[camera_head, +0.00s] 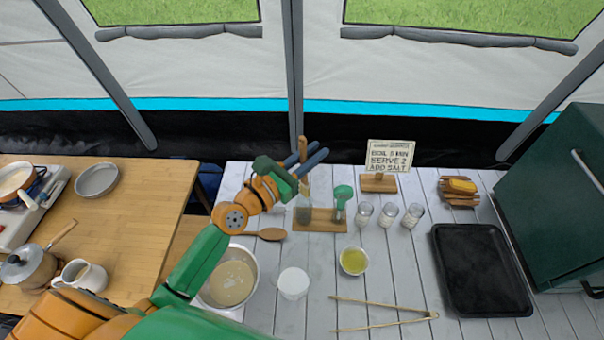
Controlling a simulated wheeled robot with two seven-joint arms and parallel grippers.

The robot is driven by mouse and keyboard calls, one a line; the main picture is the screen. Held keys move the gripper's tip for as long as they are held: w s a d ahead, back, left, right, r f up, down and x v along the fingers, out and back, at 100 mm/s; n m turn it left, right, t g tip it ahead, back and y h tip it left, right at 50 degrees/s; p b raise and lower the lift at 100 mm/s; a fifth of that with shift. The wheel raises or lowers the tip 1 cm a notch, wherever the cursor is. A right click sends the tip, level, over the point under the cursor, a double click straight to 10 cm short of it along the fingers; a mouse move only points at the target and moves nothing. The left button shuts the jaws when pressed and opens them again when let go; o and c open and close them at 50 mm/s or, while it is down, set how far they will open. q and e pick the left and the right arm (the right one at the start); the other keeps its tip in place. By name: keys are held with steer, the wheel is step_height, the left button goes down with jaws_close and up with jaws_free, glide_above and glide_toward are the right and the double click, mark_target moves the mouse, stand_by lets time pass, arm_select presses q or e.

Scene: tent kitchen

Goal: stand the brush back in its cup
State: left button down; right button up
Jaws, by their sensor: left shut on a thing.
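My left gripper (307,158) reaches in from the left over the rear of the white table. Its blue fingers are shut on the brush (302,146), whose wooden handle stands roughly upright between them. The brush's lower end comes down close to a clear cup (304,212) on the wooden stand (325,226). The gripper partly hides the brush, and I cannot tell whether its lower end is inside the cup or just above it. My right gripper is not in view.
Beside the cup, a green-headed utensil (342,194) stands on the same stand. Several jars (388,214) are right of it, with a sign (389,158) behind. A bowl (230,283), white pot (293,283), yellow-filled bowl (353,261), tongs (385,309) and black tray (481,270) lie nearer.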

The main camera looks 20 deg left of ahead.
arm_select(q)
step_height(320, 180, down, 12)
steer(key=w+g+b, duration=0.1)
steer(key=w+b, duration=0.2)
steer(key=b, duration=0.9)
steer(key=shift+a+r, duration=0.15)
steer(key=shift+a, duration=0.15)
steer(key=shift+s, duration=0.1)
steer(key=c, duration=0.7)
jaws_free()
steer(key=shift+c, duration=0.2)
steer(key=shift+s+a, duration=0.1)
steer(key=v, duration=0.6)
steer(key=shift+s+a+b, duration=0.25)
steer(key=shift+s+b, duration=0.1)
